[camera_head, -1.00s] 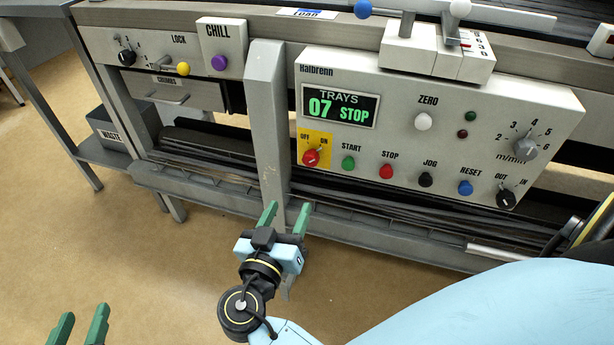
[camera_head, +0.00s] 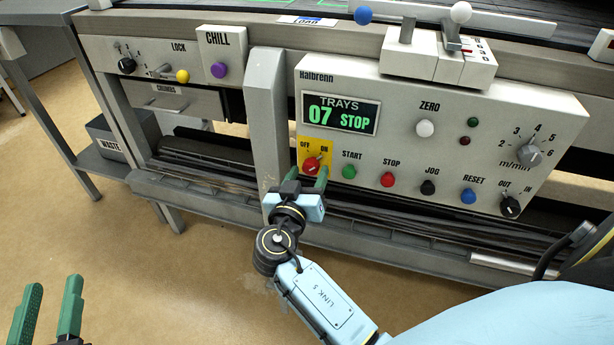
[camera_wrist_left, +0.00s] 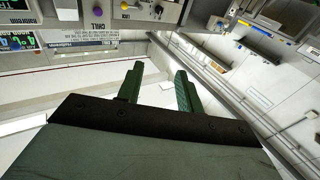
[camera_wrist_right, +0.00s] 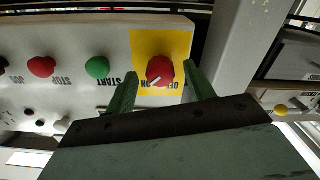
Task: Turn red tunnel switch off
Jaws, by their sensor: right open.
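The red rotary switch (camera_head: 311,166) sits on a yellow plate labelled OFF and ON, at the left of the control panel. Its white mark points towards ON. It also shows in the right wrist view (camera_wrist_right: 160,70), where the labels are upside down. My right gripper (camera_head: 306,179) is open in front of the switch. In the right wrist view its fingertips (camera_wrist_right: 160,82) lie on either side of the red knob; contact cannot be told. My left gripper (camera_head: 53,290) is open and empty at the lower left, far from the panel.
A green START button (camera_head: 349,172) and a red STOP button (camera_head: 388,179) sit right of the switch. A grey post (camera_head: 266,120) stands close on its left. The display (camera_head: 341,113) reads TRAYS 07 STOP. A purple CHILL button (camera_head: 219,70) is further left.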

